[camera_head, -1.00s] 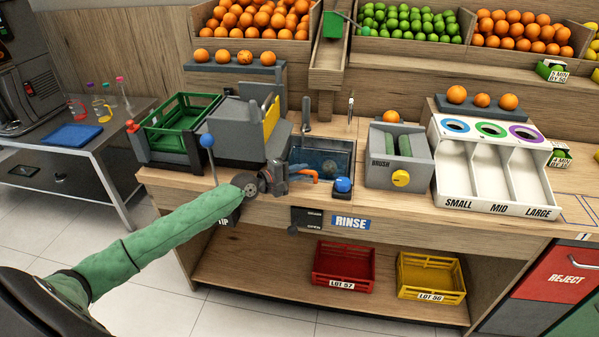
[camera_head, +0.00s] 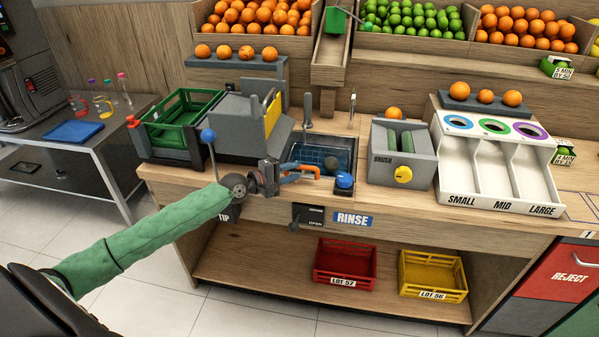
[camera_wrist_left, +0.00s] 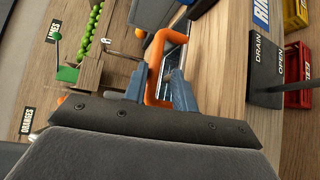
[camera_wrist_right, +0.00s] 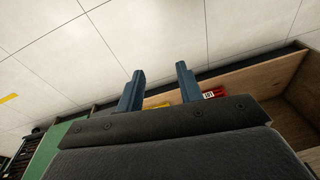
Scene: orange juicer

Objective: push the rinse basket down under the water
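The rinse sink (camera_head: 350,152) holds blue water, and a dark mesh that looks like the rinse basket (camera_head: 312,156) shows in it. An orange handle (camera_head: 303,168) stands at the sink's front left edge. My left gripper (camera_head: 279,176) is at the handle's left end, over the counter edge. In the left wrist view the orange handle (camera_wrist_left: 167,66) passes between its two blue fingers, which stand apart close beside it; firm contact is unclear. How deep the basket sits is hard to tell. My right gripper (camera_wrist_right: 159,90) is open and empty, above the floor near a wooden shelf.
A blue knob (camera_head: 344,180) sits right of the handle. A drain lever plate (camera_head: 308,214) hangs on the front below, beside the RINSE label (camera_head: 353,219). A grey machine (camera_head: 240,128) stands left of the sink and the brush unit (camera_head: 402,160) right of it.

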